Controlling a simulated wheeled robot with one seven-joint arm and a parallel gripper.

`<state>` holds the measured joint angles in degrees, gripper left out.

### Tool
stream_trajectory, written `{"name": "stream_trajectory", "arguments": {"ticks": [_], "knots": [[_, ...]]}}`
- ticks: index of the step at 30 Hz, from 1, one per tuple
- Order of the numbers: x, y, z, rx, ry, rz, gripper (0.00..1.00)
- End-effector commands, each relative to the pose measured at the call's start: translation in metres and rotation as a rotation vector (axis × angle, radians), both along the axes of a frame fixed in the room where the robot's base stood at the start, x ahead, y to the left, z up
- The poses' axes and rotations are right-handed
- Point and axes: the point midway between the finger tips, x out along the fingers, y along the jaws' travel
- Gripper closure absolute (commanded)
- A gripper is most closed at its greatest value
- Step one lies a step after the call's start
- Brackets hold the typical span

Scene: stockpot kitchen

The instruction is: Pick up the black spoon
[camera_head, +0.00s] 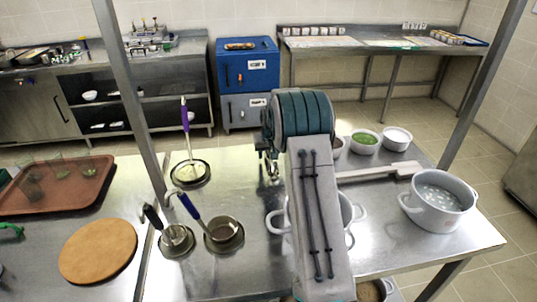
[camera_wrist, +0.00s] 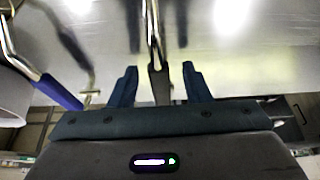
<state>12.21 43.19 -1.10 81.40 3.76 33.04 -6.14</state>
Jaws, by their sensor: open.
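In the wrist view my gripper (camera_wrist: 159,68) is open. A utensil with a dark handle and a silver shaft, seemingly the black spoon (camera_wrist: 157,80), reaches between the two fingers. A gap shows on both sides, so the fingers do not look closed on it. Its far end runs out of the top of the picture. In the head view a black-handled utensil (camera_head: 152,216) leans in a round pot at the left of the steel table. My arm hides much of the table's middle there, and I cannot tell whether both views show the same utensil.
A blue-handled ladle (camera_head: 188,206) and a purple-handled one (camera_head: 186,118) stand at the left of the steel table (camera_head: 240,180). A blue handle (camera_wrist: 55,92) is left of my fingers. A pot (camera_head: 355,210) sits partly behind my arm. A white pot (camera_head: 440,200) stands right.

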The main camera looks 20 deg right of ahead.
Motion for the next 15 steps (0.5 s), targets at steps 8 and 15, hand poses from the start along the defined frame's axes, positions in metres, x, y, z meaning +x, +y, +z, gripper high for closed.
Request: {"name": "stream_trajectory", "arguments": {"ticks": [8, 15], "knots": [[0.0022, 0.0, -0.0048, 0.0, -0.001, 0.0, 0.56], [0.002, 0.0, -0.0048, 0.0, -0.001, 0.0, 1.0]]}}
